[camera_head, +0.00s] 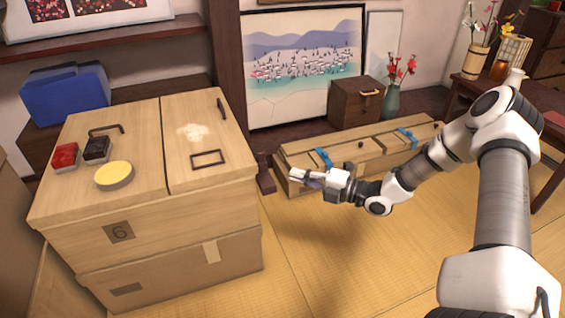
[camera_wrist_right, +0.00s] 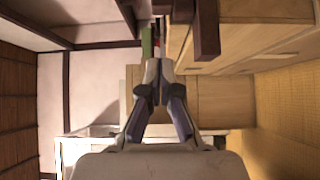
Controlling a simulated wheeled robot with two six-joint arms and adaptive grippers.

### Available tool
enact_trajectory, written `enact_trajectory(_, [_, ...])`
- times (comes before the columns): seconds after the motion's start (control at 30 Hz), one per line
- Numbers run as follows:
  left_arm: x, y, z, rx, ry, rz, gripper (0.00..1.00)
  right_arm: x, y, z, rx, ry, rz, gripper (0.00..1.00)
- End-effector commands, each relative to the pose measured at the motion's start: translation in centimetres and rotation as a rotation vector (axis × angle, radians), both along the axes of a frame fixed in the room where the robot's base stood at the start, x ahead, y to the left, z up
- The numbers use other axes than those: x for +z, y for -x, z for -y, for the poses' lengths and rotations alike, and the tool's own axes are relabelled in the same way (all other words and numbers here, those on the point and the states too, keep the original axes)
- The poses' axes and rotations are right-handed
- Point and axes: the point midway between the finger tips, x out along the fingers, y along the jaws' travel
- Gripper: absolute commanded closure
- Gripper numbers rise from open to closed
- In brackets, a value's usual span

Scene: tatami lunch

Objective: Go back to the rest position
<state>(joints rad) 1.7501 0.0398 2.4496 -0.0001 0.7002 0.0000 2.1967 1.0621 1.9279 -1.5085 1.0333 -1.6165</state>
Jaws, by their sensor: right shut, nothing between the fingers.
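My right arm comes in from the right in the head view. Its gripper (camera_head: 297,177) is shut and empty, held in the air to the right of the large wooden box and in front of the long low chest. In the right wrist view the fingers of the same gripper (camera_wrist_right: 154,75) meet at their tips with nothing between them. My left gripper is not in view.
A large wooden box (camera_head: 150,246) stands at left; a red block (camera_head: 65,157), a black block (camera_head: 97,149) and a round yellow-topped item (camera_head: 115,174) sit on it. A long low chest (camera_head: 360,157) lies behind my gripper. Tatami floor (camera_head: 330,265) is clear in front.

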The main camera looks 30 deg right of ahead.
Motion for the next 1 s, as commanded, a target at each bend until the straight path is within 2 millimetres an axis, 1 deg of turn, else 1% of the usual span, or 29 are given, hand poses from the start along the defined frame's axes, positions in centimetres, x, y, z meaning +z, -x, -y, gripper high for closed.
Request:
enact_trajectory(0.03, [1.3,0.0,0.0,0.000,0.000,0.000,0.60,0.7,0.8,0.6,-0.004,-0.004,-0.001,1.00])
enact_trajectory(0.1, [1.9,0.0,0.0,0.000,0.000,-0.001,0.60,0.6,1.7,1.1,-0.003,-0.003,-0.001,1.00])
enact_trajectory(0.2, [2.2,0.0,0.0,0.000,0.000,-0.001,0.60,0.2,2.5,1.5,-0.001,-0.001,-0.001,1.00])
enact_trajectory(0.37, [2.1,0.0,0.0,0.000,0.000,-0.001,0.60,-0.1,2.7,1.6,0.002,0.001,-0.001,1.00])
enact_trajectory(0.77, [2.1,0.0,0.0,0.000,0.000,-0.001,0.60,0.0,2.6,1.5,0.002,0.001,-0.001,1.00])
enact_trajectory(0.83, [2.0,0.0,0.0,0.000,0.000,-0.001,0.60,-0.5,2.8,1.5,0.003,0.001,-0.010,1.00])
enact_trajectory(0.87, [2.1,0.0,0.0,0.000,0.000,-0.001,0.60,-0.9,2.9,1.2,0.013,0.008,-0.022,1.00])
enact_trajectory(0.93, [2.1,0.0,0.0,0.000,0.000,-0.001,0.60,-2.0,2.9,-0.5,0.066,0.042,-0.058,1.00])
enact_trajectory(0.97, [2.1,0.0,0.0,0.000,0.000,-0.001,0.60,-2.6,3.0,-1.8,0.103,0.060,-0.080,1.00])
enact_trajectory(1.0, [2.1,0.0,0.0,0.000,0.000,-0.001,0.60,-3.6,3.3,-4.0,0.160,0.081,-0.119,1.00])
